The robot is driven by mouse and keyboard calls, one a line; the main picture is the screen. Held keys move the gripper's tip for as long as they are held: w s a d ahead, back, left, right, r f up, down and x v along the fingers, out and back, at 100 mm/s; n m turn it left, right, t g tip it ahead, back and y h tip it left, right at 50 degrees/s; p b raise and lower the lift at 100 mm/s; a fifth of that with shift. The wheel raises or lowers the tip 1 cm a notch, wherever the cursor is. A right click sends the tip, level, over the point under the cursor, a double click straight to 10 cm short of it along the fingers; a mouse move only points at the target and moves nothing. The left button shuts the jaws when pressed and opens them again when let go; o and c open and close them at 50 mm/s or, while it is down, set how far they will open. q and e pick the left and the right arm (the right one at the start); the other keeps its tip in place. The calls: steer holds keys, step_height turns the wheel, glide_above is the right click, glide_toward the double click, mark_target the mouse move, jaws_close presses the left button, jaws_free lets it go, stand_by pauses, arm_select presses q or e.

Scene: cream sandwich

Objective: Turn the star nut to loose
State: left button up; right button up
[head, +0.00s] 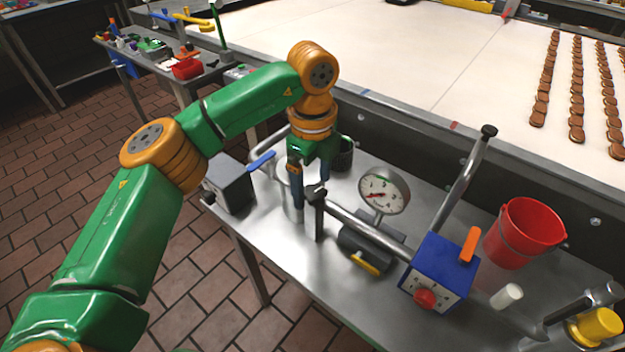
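My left gripper (310,192) points down over the metal bench, and its two fingers show apart. It is beside a dark upright post (317,215) at the end of a metal pipe and close to a pale metal cylinder (284,178). I cannot tell whether the fingers touch either one. I cannot pick out the star nut for certain; a red knob (425,299) sits on the front of a blue-topped box (445,264), and a yellow round part (598,324) is at the lower right. My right gripper is not in view.
A pressure gauge (383,191) stands right of my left gripper. A grey box with a blue lever (231,185) is on the left. A red bucket (523,233) and a white cylinder (507,296) stand on the right. A conveyor (420,60) with biscuits runs behind the bench.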

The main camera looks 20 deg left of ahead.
mark_target(312, 190)
arm_select(q)
steer(key=shift+r, duration=0.1)
step_height(312, 190, up, 7)
